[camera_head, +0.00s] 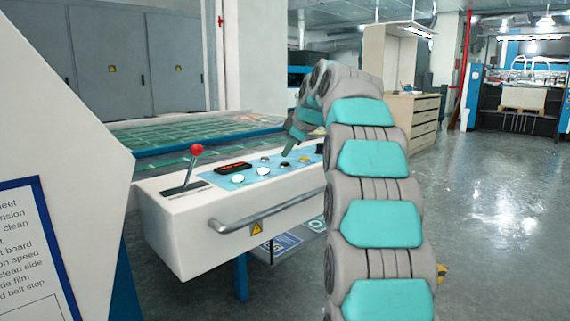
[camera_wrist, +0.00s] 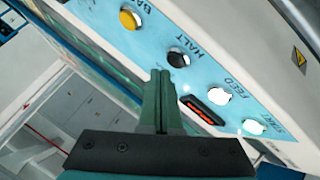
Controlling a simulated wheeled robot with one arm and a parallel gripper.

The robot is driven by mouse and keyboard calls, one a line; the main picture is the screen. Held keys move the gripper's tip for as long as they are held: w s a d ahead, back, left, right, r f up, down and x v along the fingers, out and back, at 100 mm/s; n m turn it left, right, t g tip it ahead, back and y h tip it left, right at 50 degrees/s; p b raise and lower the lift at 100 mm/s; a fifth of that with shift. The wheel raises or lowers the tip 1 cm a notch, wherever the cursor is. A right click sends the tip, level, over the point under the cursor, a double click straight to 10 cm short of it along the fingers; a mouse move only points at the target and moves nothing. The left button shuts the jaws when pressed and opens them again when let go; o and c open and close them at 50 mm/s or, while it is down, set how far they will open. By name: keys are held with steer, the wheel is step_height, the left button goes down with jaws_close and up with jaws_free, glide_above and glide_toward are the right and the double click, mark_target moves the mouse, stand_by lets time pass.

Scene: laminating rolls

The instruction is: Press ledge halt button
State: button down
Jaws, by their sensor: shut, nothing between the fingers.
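The halt button (camera_wrist: 179,57) is a round dark button on the light blue panel, with the label HALT beside it in the wrist view. In the head view the dark button (camera_head: 284,165) shows small, just below my fingertips. My gripper (camera_wrist: 161,72) is shut and empty, its two fingers together and pointing at the panel. In the wrist view the fingertips appear just below and left of the halt button, without covering it. In the head view my gripper (camera_head: 288,152) is over the panel; whether it touches is unclear.
A yellow button (camera_wrist: 130,18) and a white feed button (camera_wrist: 220,96) flank the halt button. A red-lit display (camera_wrist: 201,110) and another white button (camera_wrist: 252,127) are farther along. The ledge also has a red-knobbed lever (camera_head: 196,150) and a grey front rail (camera_head: 265,214).

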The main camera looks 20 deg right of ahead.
mark_target(288, 164)
stand_by(0.8)
steer(key=shift+f+b, duration=0.45)
steer(key=shift+b, duration=0.05)
steer(key=shift+f+b, duration=0.35)
steer(key=shift+f, duration=0.05)
stand_by(0.6)
steer(key=shift+r, duration=0.15)
steer(key=shift+r+p, duration=0.5)
steer(key=shift+r, duration=0.25)
steer(key=shift+r+p, duration=1.85)
steer(key=shift+r, duration=0.7)
steer(key=shift+f, duration=0.1)
